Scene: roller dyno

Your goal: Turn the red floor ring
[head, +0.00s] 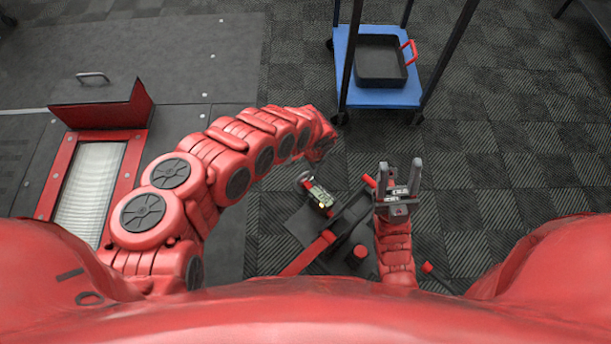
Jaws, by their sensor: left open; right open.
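I cannot clearly make out a red floor ring in the head view. A low black assembly with a red bar (309,254) lies on the floor at lower middle, and a small red round part (360,251) shows beside it. I cannot tell whether either belongs to the ring. My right gripper (402,172) is over the right side of this assembly, its two fingers apart and empty. My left arm curves in from the left and ends above and left of the assembly.
A red-framed floor roller (92,185) with a raised dark cover (95,90) is at left. A cart with a blue shelf (405,98) and a black tray (380,62) stands at the top, beyond the grippers. Patterned carpet at right (510,160) is clear.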

